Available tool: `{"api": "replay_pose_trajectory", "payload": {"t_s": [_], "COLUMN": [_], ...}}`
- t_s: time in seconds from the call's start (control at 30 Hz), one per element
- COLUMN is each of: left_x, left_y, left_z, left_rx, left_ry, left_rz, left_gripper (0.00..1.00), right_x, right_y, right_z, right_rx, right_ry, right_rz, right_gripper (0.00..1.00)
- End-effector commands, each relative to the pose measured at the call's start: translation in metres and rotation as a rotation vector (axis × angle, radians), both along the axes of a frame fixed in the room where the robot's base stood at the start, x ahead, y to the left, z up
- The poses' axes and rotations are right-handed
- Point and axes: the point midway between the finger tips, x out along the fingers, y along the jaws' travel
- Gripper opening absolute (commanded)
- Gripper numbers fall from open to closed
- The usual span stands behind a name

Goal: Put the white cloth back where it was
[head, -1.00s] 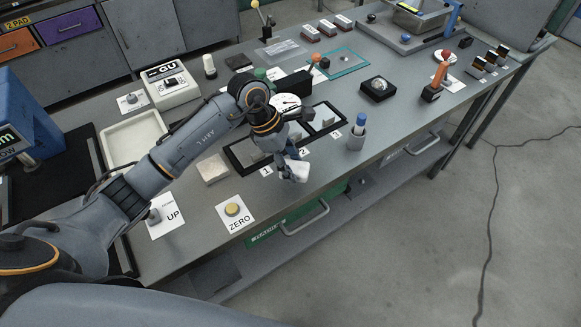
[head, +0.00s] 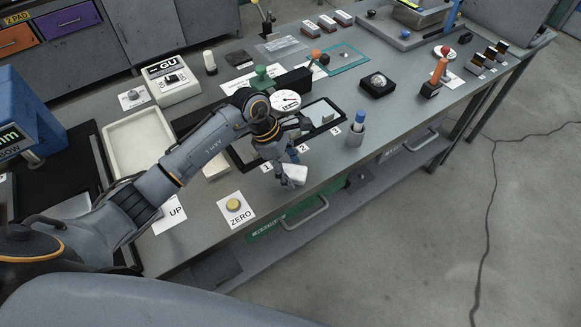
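Whether the cloth rests on the bench is also unclear. My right gripper is not in view.
A black-framed rack (head: 325,112) with numbered cards lies behind the gripper. A pen holder (head: 356,132) stands to the right. A yellow button on the ZERO card (head: 234,205) is to the left. A white tray (head: 139,143) lies farther left. The bench front edge is close.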

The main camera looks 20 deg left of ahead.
Motion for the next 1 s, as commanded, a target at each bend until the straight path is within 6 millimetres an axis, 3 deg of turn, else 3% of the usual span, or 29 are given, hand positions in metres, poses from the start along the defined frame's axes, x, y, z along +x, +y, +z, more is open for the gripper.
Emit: {"api": "replay_pose_trajectory", "payload": {"t_s": [0.33,0.8,1.0], "left_x": [0.001,-0.003,-0.005], "left_y": [0.004,0.039,0.045], "left_z": [0.010,0.095,0.112], "left_rx": [0.000,0.001,0.000], "left_ry": [-0.004,-0.004,-0.001], "left_rz": [0.002,0.001,0.000], "left_gripper": [0.69,0.69,0.69], "right_x": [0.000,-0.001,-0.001], "right_y": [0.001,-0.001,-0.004], "right_z": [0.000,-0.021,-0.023], "right_rx": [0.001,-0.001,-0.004], "right_ry": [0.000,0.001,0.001], "right_rz": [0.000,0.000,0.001], "right_gripper": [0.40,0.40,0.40]}}
